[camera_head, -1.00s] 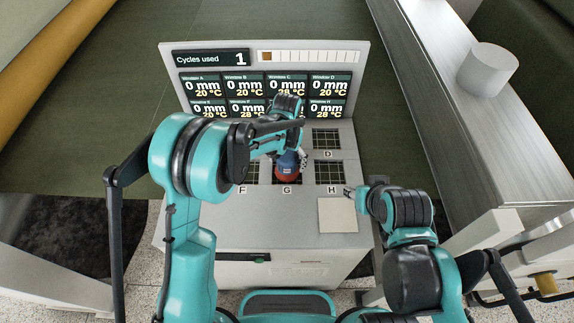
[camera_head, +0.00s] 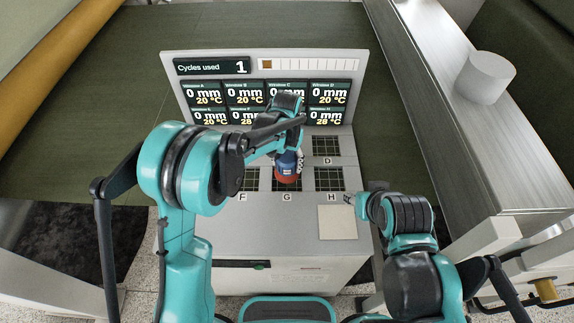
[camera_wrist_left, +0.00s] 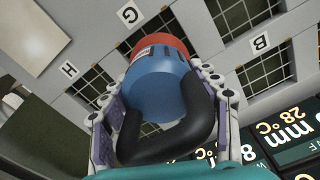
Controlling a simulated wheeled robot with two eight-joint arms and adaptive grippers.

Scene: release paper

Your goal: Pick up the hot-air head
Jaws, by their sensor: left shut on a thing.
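The hot-air head is a blue cylinder with a red-orange rim and a black curved handle. In the head view the hot-air head (camera_head: 288,170) is at window G, partly hidden by my left arm. My left gripper (camera_head: 294,155) is shut on it from above. In the left wrist view the hot-air head (camera_wrist_left: 155,85) sits between the two fingers of my left gripper (camera_wrist_left: 165,105), its red rim towards the G window. I cannot tell whether the rim touches the panel. My right gripper (camera_head: 352,197) is at the panel's right edge; its fingers are too small to read.
The grey panel (camera_head: 240,225) has gridded windows with letters. A cream square (camera_head: 337,222) lies below H. An upright display board (camera_head: 262,65) with readouts stands behind. A white cylinder (camera_head: 486,77) is on the ledge at the right.

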